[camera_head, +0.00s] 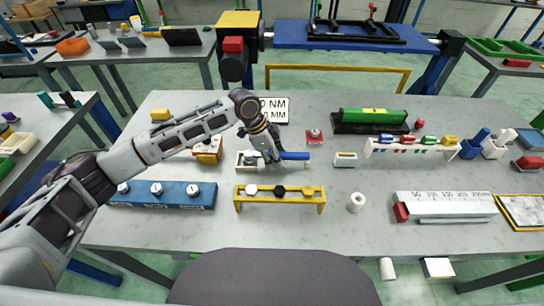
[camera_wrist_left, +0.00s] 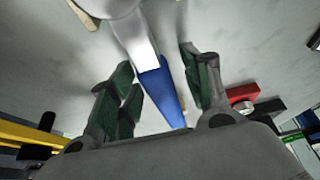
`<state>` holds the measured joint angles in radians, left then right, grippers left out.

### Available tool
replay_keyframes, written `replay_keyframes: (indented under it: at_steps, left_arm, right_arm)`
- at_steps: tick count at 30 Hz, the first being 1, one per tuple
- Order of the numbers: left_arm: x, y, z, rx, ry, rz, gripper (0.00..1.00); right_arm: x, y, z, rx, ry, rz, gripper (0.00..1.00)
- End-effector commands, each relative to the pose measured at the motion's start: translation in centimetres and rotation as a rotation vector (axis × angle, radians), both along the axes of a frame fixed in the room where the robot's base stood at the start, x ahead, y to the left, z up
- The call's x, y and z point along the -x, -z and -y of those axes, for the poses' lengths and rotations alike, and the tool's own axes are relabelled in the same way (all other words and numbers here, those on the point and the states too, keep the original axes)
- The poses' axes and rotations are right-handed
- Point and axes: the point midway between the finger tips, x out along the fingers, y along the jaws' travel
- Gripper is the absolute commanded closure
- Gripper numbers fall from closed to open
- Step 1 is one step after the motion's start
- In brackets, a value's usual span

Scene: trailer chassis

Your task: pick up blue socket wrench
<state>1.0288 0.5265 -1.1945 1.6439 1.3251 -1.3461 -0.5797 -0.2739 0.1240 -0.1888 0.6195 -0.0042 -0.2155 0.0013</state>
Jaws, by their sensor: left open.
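The blue socket wrench (camera_head: 295,155) lies at the middle of the grey table, its blue handle pointing right in the head view. My left gripper (camera_head: 275,159) is low over its left part and hides some of it. In the left wrist view the blue handle (camera_wrist_left: 160,88) runs between the green-padded fingers of my left gripper (camera_wrist_left: 156,62). The fingers are spread, with a gap on both sides of the handle. A pale shaft or holder continues beyond it at the top. My right gripper is not in view.
A yellow rack (camera_head: 280,193) with several sockets stands just in front. A blue gauge block (camera_head: 165,194) is to the left. A white roll (camera_head: 356,202) stands nearer the front edge.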

Motion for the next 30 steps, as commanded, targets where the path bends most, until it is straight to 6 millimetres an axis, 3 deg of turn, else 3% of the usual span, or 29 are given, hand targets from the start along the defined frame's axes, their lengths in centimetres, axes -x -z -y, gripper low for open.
replay_keyframes:
  at_steps: [1, 12, 23, 30]
  left_arm:
    - [0.0, 0.0, 0.0, 0.0, 0.0, 0.0, 0.56]
    - [0.0, 0.0, 0.0, 0.0, 0.0, 0.0, 1.0]
    - [0.0, -0.4, 0.0, 0.001, 0.0, 0.002, 1.0]
    - [-0.1, -2.2, 0.1, 0.003, 0.002, 0.004, 1.0]
  right_arm:
    - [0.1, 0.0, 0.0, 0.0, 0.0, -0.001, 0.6]
    - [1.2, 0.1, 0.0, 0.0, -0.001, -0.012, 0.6]
    - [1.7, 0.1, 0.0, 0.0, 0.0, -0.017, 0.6]
    - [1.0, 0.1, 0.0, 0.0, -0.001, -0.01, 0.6]
